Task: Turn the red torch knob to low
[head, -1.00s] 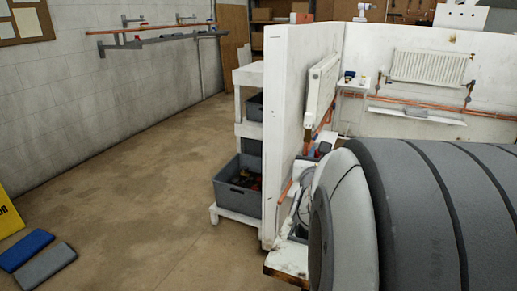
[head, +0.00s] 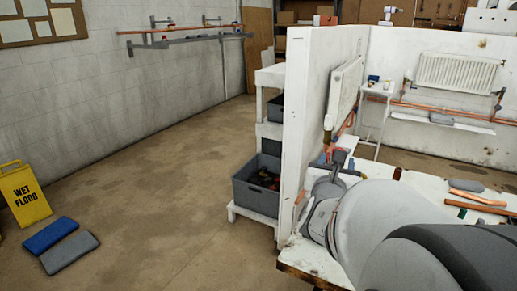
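I cannot make out the red torch knob or the torch in the head view. Links of my own arm fill the lower right and cover part of the white bench (head: 377,174) behind the partition. Small blue and red items lie at the bench's far left corner, too small to identify.
A white partition (head: 306,120) stands left of the bench, with a radiator (head: 345,93) on its bench side. Copper pipes (head: 477,198) lie on the bench. A grey crate (head: 256,184) sits on a shelf left of the partition.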

